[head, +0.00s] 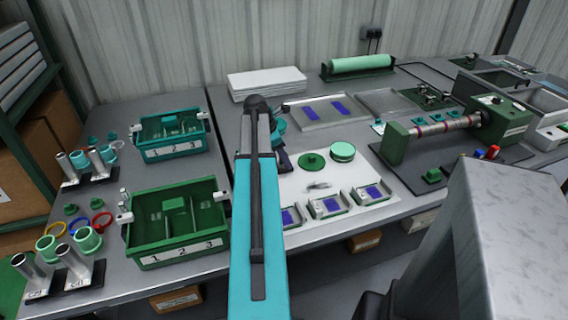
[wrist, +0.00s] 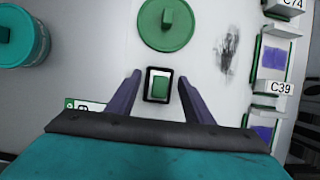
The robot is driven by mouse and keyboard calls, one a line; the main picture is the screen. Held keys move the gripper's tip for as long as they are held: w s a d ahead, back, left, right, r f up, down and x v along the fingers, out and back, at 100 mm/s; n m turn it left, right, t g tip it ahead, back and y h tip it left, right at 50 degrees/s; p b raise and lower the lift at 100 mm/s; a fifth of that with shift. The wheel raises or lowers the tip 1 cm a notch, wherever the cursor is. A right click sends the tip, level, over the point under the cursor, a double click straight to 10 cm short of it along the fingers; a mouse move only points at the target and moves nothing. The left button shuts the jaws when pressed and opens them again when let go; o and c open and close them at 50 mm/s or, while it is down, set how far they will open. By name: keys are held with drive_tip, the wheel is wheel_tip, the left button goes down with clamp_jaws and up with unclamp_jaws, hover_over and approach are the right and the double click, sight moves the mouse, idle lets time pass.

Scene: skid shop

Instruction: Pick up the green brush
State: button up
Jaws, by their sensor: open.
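In the wrist view a small green block (wrist: 160,86) with a pale surround and a black rim lies on the white surface. It may be the green brush, but I see it only from above and no bristles show. My gripper (wrist: 160,82) is open, with one dark finger on each side of this block. I cannot tell how high the fingertips are above it. In the head view my arm hides the block and most of my gripper.
A dark green round lid (wrist: 167,22) with a knob lies just beyond the fingertips; it also shows in the head view (head: 312,162). A dark smudge (wrist: 228,50) marks the white surface. Small trays (head: 330,206) line the front. Green (head: 178,221) and teal (head: 173,137) bins stand left.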

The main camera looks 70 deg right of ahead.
drive_tip(key=c, duration=1.1)
drive_tip(key=shift+r, duration=0.15)
drive_tip(key=shift+c, duration=0.2)
drive_tip(key=shift+r, duration=1.15)
drive_tip(key=s+a+r, duration=0.2)
drive_tip(key=s+a, duration=0.6)
drive_tip(key=s, duration=0.5)
drive_tip(key=shift+s+a+r+b, duration=0.2)
drive_tip(key=shift+s+a+b, duration=0.05)
drive_tip(key=shift+s+b, duration=0.1)
drive_tip(key=shift+w, duration=0.1)
drive_tip(key=shift+o, duration=0.5)
